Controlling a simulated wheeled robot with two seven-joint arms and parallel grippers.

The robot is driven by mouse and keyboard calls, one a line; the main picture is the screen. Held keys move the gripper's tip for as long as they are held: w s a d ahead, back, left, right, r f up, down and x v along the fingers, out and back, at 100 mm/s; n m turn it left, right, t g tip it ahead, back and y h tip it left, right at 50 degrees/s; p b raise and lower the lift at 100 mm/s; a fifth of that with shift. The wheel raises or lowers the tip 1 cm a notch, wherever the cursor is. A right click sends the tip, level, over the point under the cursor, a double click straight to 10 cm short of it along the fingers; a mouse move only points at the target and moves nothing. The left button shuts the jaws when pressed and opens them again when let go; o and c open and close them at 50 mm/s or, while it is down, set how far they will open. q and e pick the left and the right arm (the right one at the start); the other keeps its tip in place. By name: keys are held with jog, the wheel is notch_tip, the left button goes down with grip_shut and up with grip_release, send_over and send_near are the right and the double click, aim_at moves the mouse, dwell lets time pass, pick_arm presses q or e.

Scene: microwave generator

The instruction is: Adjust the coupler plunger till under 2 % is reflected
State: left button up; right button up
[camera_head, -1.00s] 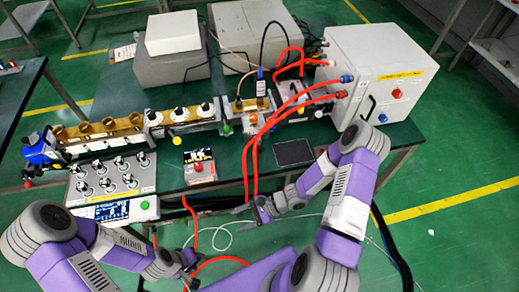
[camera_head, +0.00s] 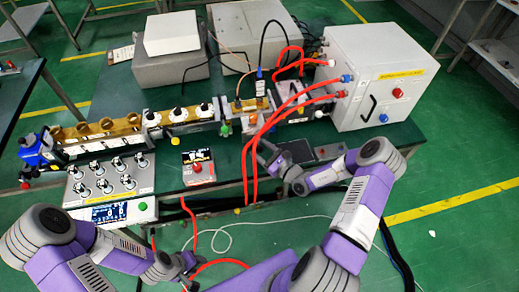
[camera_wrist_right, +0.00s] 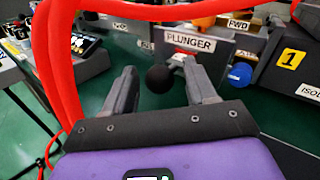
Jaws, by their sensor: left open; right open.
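A grey block labelled PLUNGER (camera_wrist_right: 198,42) shows in the right wrist view, with a black ball knob (camera_wrist_right: 159,78) in front of it. My right gripper (camera_wrist_right: 160,67) is open, and the knob appears in the gap between its fingers; I cannot tell if they touch it. In the head view this gripper (camera_head: 264,153) is at the bench's front edge, beside the red hoses; the black knob cannot be made out there. My left gripper (camera_head: 180,268) is open and empty, low in front of the bench. A small meter (camera_head: 198,166) has a lit display, too small to read.
Red hoses (camera_head: 254,160) hang close to my right gripper. A blue knob (camera_wrist_right: 240,73) is right of the fingers. A white cabinet (camera_head: 375,80) stands at the back right, a control panel (camera_head: 112,177) at the left. A dark pad (camera_head: 296,150) lies near my right wrist.

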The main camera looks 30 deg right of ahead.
jog(key=shift+w+a, duration=0.2)
jog(key=shift+w, duration=0.3)
jog(key=shift+c, duration=0.4)
grip_shut()
jog(key=shift+s+a+p, duration=0.25)
jog(key=shift+s+p, duration=0.55)
jog(key=shift+s, duration=0.05)
jog(key=shift+o, duration=0.4)
grip_release()
jog(key=shift+w, duration=0.1)
